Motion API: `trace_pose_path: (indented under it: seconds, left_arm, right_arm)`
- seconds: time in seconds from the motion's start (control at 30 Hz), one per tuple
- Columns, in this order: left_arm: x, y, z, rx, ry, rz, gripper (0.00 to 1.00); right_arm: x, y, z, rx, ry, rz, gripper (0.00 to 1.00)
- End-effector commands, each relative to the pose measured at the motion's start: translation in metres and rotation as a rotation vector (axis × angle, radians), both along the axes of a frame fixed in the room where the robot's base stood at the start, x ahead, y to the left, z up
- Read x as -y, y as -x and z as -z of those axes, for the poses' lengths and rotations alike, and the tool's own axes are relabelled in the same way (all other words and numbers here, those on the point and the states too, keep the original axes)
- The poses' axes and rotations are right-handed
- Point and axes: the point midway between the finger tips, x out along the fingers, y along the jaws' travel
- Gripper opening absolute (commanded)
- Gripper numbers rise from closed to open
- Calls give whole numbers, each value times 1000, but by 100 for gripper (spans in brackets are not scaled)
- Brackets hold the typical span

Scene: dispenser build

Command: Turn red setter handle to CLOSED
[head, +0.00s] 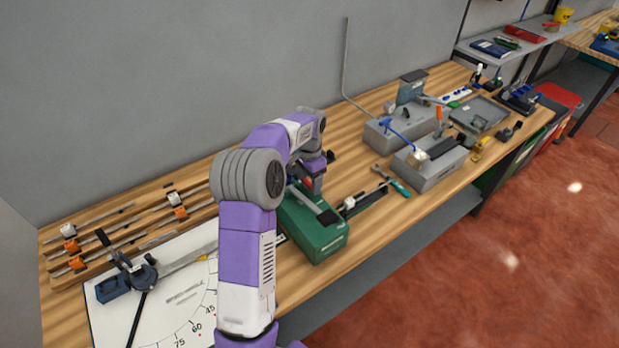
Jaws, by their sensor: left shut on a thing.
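A green box-shaped fixture (325,240) sits on the wooden bench near the middle, with a grey bar along its top. My left arm reaches over it, and my left gripper (314,190) is low at the fixture's far end. A small patch of red shows at the jaws, which looks like the red setter handle (308,182). The gripper is shut on it, but the fingers and arm hide most of the handle. Its angle and any CLOSED marking cannot be read. My right gripper is not in view.
A white angle-scale board (185,297) with a dark blue clamp (113,289) lies at left, before rails with orange sliders. A black-and-silver tool (362,199) lies right of the fixture. Grey block fixtures (432,172) stand further right. The wall is behind.

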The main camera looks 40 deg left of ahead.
Motion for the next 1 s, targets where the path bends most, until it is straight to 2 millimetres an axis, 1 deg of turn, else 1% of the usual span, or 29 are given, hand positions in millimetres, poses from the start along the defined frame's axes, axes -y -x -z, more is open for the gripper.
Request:
trace_pose_path:
  seconds: [0.1,0.33,0.37,0.5,0.8,0.87,1.0]
  left_arm:
    - [0,1,-1,0,1,31,36]
    - [0,0,0,0,0,33,35]
    - [0,0,0,0,0,33,70]
    - [0,0,0,0,0,32,92]
    - [0,0,-2,1,0,31,92]
    - [0,0,-7,2,0,31,92]
    - [0,-1,-28,5,-2,31,92]
  right_arm:
    - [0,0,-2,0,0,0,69]
    - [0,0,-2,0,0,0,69]
    - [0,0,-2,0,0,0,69]
    - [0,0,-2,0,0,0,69]
    - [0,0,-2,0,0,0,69]
    - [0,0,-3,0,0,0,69]
    - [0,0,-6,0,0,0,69]
